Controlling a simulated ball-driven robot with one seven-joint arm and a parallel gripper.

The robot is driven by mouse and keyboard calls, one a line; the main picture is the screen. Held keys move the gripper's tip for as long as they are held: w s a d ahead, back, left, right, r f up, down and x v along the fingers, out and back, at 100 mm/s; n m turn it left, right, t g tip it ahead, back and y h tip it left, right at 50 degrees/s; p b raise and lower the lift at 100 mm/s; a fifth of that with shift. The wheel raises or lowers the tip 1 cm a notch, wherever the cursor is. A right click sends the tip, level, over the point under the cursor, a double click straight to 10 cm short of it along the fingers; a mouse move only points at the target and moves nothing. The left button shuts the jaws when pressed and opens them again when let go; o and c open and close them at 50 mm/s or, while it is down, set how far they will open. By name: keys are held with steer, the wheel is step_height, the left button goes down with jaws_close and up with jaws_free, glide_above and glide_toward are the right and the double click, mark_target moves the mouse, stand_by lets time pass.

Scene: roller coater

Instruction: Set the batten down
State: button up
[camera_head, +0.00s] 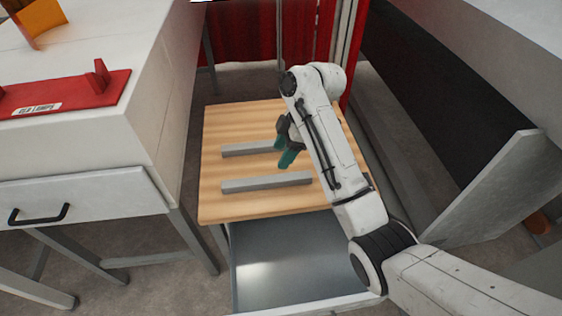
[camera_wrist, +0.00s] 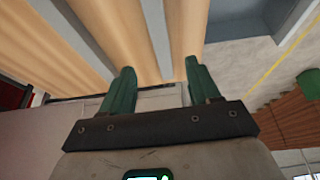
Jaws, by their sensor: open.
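Two grey battens lie on the wooden tabletop (camera_head: 213,165), roughly parallel with a gap between them. The farther batten (camera_head: 247,149) has its right end hidden behind my gripper (camera_head: 285,148). The nearer batten (camera_head: 266,183) is in plain view and apart from the gripper. In the wrist view my gripper's green fingers (camera_wrist: 160,66) are spread, with one grey batten (camera_wrist: 155,30) running between them and a gap on each side. The other batten (camera_wrist: 78,38) shows to the left. Neither looks gripped.
An open grey metal drawer or tray (camera_head: 290,262) is below the table's near edge. A white cabinet (camera_head: 150,110) stands to the left, with a red fixture (camera_head: 65,92) on top. A red curtain (camera_head: 245,35) hangs behind. A large grey machine (camera_head: 450,100) is on the right.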

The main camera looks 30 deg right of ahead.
steer(key=shift+d+r, duration=0.1)
steer(key=shift+r, duration=0.1)
steer(key=shift+f, duration=0.1)
steer(key=s+f+m, duration=0.1)
steer(key=s+f, duration=0.1)
steer(key=s+a+f+m, duration=0.1)
steer(key=s+f, duration=0.1)
steer(key=s, duration=0.1)
steer(key=s+f+m, duration=0.1)
steer(key=s+f, duration=0.1)
steer(key=f, duration=0.1)
steer(key=shift+s+a+m, duration=0.25)
steer(key=shift+a+m, duration=0.05)
steer(key=shift+a, duration=0.05)
steer(key=s+d+f+m+h, duration=0.1)
steer(key=s+m, duration=0.3)
steer(key=s, duration=0.6)
steer(key=s+d+f+m+h, duration=0.2)
steer(key=s+f+m, duration=0.1)
steer(key=s, duration=0.6)
steer(key=s+d+f+m+h, duration=0.1)
steer(key=s+m, duration=0.3)
steer(key=s, duration=0.6)
steer(key=shift+s+d+f+m, duration=0.3)
steer(key=shift+d+f, duration=0.15)
steer(key=shift+d, duration=0.15)
